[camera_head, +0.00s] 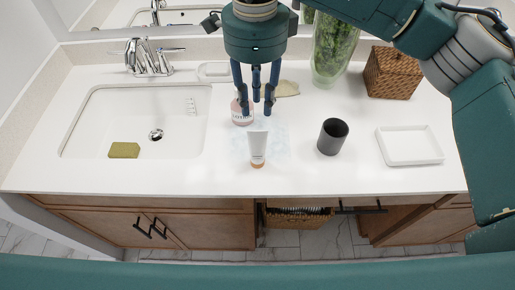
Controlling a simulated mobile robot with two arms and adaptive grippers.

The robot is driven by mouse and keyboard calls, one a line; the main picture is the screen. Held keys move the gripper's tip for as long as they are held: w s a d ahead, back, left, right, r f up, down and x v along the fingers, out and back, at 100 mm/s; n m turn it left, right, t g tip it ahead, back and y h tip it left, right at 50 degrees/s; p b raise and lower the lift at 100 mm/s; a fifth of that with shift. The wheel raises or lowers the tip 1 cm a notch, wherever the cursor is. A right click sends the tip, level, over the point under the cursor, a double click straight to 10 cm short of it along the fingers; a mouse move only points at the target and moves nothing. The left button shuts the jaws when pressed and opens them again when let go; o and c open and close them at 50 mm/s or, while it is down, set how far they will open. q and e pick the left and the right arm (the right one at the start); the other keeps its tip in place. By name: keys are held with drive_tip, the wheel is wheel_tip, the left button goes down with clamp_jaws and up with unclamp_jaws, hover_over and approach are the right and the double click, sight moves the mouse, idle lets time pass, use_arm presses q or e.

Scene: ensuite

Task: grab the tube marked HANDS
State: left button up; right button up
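A white tube (258,146) with an orange-brown end at the bottom stands near the front of the white counter, right of the sink. Its marking is too small to read. My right gripper (256,110) points down from above, just behind the tube in the picture. Its dark blue fingers are spread, with nothing seen held between them. My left gripper is not in view.
A dark grey cup (329,142) and a white tray (410,158) stand to the right. A glass vase of greenery (333,48) and a wicker basket (392,73) are behind. The sink (110,112) holds a green bar (124,150). The counter's front edge is near the tube.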

sight(257, 133)
wheel_tip(257, 133, down, 3)
drive_tip(key=shift+f+p, duration=0.15)
drive_tip(key=shift+p, duration=0.15)
wheel_tip(257, 133, down, 5)
drive_tip(key=p, duration=0.3)
drive_tip(key=shift+s+d, duration=0.1)
drive_tip(key=shift+d, duration=0.05)
drive_tip(key=shift+f, duration=0.15)
